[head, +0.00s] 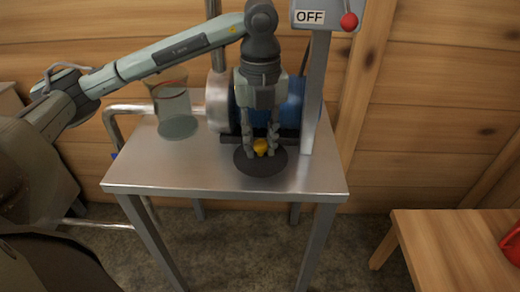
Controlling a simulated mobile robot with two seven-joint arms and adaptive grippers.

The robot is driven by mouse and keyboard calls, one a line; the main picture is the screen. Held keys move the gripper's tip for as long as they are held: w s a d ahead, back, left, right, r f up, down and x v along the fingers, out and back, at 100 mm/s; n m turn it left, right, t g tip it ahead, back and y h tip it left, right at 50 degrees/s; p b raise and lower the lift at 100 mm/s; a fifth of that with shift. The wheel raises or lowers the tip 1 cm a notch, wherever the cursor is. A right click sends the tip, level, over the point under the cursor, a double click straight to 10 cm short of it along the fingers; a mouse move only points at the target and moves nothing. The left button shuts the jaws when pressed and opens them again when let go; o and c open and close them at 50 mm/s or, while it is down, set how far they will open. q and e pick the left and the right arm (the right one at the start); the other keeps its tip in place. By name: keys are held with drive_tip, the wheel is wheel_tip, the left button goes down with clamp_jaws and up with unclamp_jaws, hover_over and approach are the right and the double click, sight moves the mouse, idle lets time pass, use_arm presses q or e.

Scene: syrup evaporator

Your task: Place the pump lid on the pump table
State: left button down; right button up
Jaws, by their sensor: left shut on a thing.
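The pump lid (272,168) is a dark round disc with a small yellow knob (261,147) on top. My left gripper (261,150) points straight down and is shut on the knob. The lid is at the front middle of the steel pump table (190,175). It looks flat and level, on or just above the tabletop; I cannot tell if it touches. The blue pump (295,98) stands behind the gripper and is partly hidden by it. My right gripper is not in view.
A clear jar-like vessel (175,112) stands at the table's back left, beside a bent steel pipe (112,125). A wooden bench (450,245) is at the lower right. The table's front left is clear.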

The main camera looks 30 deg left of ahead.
use_arm(q)
drive_tip(key=shift+f, duration=1.15)
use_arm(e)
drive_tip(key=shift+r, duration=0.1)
use_arm(q)
drive_tip(key=shift+f, duration=0.1)
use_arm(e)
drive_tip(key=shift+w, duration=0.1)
use_arm(q)
drive_tip(key=c, duration=1.5)
unclamp_jaws()
drive_tip(key=shift+o, duration=1)
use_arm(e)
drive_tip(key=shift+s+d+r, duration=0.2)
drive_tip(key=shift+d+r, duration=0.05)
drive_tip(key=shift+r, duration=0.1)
